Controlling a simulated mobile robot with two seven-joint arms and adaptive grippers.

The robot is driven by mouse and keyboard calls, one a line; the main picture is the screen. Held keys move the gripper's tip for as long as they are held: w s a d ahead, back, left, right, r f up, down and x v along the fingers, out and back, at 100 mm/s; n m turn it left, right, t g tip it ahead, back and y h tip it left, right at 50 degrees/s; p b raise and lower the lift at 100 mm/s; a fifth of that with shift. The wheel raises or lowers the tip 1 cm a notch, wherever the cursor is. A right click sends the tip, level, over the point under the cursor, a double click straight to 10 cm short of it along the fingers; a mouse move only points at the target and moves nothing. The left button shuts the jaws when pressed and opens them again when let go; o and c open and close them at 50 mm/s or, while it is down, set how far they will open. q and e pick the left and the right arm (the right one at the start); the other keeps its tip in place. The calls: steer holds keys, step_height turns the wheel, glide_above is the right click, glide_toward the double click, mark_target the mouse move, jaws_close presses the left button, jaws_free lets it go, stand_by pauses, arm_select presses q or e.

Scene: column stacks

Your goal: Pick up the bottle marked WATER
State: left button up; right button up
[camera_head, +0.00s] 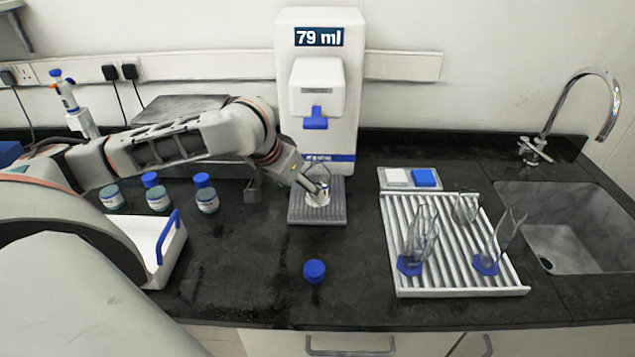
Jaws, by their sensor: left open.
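Several small bottles with blue caps stand on the black bench. I cannot tell which is marked WATER. My left gripper (313,190) is open over the dispenser's drip tray (298,212), at a small clear vessel (319,196). Whether it touches the vessel is unclear. My right gripper is out of view.
The white dispenser (317,100) reads 79 ml. A ribbed drying rack (460,292) with glassware stands right of the tray, beside the sink (570,262). A white tray (150,232) with a blue handle is at left. The bench around the front bottle is clear.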

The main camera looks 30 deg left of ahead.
mark_target(312, 175)
arm_select(q)
steer(key=w, duration=0.5)
steer(key=shift+w+d, duration=0.1)
steer(key=shift+w, duration=0.05)
steer(key=x, duration=0.5)
steer(key=c, duration=1.5)
steer(key=shift+r, duration=0.15)
steer(key=shift+c, duration=0.2)
